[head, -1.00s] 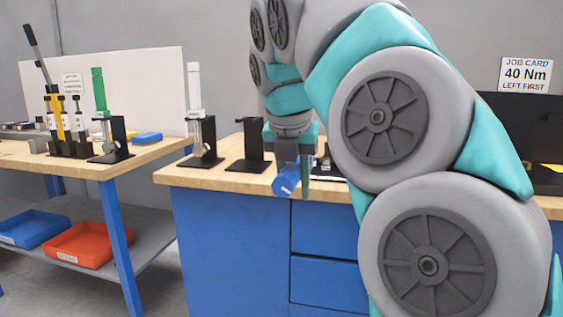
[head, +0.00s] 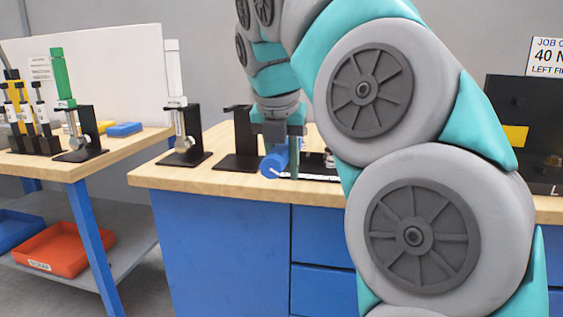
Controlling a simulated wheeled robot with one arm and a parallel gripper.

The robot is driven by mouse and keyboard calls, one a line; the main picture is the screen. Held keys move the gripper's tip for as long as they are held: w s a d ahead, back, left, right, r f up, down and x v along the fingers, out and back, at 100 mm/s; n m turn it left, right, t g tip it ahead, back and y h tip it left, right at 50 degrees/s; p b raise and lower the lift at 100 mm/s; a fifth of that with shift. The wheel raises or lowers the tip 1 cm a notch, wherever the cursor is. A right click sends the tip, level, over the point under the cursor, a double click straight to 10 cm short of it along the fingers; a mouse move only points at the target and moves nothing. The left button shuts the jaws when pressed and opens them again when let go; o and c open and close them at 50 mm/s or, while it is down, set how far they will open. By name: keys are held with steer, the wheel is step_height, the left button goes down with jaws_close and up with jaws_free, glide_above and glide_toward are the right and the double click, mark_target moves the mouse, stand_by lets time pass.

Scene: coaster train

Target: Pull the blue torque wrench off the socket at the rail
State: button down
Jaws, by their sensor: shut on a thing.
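The blue torque wrench (head: 273,164) shows as a short blue handle, end toward me, low over the front part of the wooden bench top. My gripper (head: 283,142) points down and is shut on this handle. A thin pale bar (head: 308,178) lies just right of the handle; I cannot tell whether it is the wrench's shaft or part of the rail. The socket and the wrench's far end are hidden behind my gripper and arm.
An empty black stand (head: 240,150) is just left of my gripper. A white-handled wrench (head: 174,70) stands in a black holder farther left. A green-handled wrench (head: 63,75) is on the side table. A job card (head: 550,56) reads 40 N, cut off by the frame.

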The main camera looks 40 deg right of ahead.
step_height(320, 180, down, 3)
steer(key=shift+s, duration=0.1)
stand_by(0.3)
steer(key=shift+f, duration=0.3)
steer(key=shift+f, duration=0.2)
